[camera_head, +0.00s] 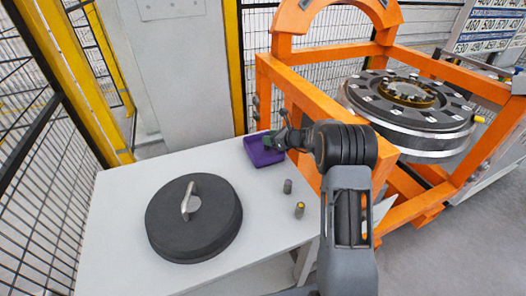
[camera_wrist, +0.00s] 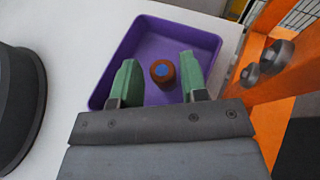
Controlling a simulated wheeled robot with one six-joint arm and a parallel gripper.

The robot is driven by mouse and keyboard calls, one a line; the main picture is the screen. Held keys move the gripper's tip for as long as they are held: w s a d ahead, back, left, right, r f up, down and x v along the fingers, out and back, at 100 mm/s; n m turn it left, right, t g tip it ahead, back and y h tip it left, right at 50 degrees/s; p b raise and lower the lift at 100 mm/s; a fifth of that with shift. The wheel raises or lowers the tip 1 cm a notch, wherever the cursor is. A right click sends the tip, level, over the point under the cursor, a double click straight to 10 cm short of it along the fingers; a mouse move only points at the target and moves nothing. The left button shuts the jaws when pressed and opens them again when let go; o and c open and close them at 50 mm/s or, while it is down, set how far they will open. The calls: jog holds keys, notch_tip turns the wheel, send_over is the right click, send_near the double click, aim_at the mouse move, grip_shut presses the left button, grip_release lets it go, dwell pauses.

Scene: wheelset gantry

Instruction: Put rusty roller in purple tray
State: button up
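The purple tray (camera_head: 262,155) lies on the white table near its far right corner, and it fills the middle of the wrist view (camera_wrist: 205,45). A rusty brown roller (camera_wrist: 162,79) with a blue end shows inside the tray's outline, end up. My gripper (camera_wrist: 158,75) is over the tray with its two green fingers apart. The roller is between the fingertips, with a gap visible on both sides. In the head view my gripper (camera_head: 274,139) covers part of the tray, and the roller cannot be made out there.
Two small grey rollers, one plain (camera_head: 287,187) and one with a yellow end (camera_head: 299,211), stand on the table (camera_head: 120,205). A large black disc with a handle (camera_head: 195,225) sits at left. An orange gantry frame (camera_head: 320,100) stands close on the right of the tray.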

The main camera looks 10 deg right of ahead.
jog(key=o, duration=0.3)
jog(key=shift+v, duration=3.8)
jog(key=shift+a, duration=0.1)
jog(key=s+a+r+n+g+h+p, duration=0.1)
jog(key=s+a+r+n+g, duration=0.25)
jog(key=s+n, duration=0.35)
jog(key=s+a+r+n+g+h+p, duration=0.1)
jog(key=s+a+r+n+g+p, duration=0.1)
jog(key=s+a+r+n, duration=0.5)
jog(key=s+d+n+h+p, duration=0.1)
jog(key=s+n+h, duration=0.1)
jog(key=s+n, duration=0.2)
jog(key=s+d+n+h, duration=0.2)
jog(key=s+n, duration=0.3)
jog(key=s, duration=0.3)
jog(key=s+d+n+g+h+p, duration=0.1)
jog(key=s+n+h, duration=0.2)
jog(key=s, duration=0.3)
jog(key=shift+s+d+r+n+p, duration=0.2)
jog(key=shift+r+n+p, duration=0.15)
jog(key=shift+n, duration=0.55)
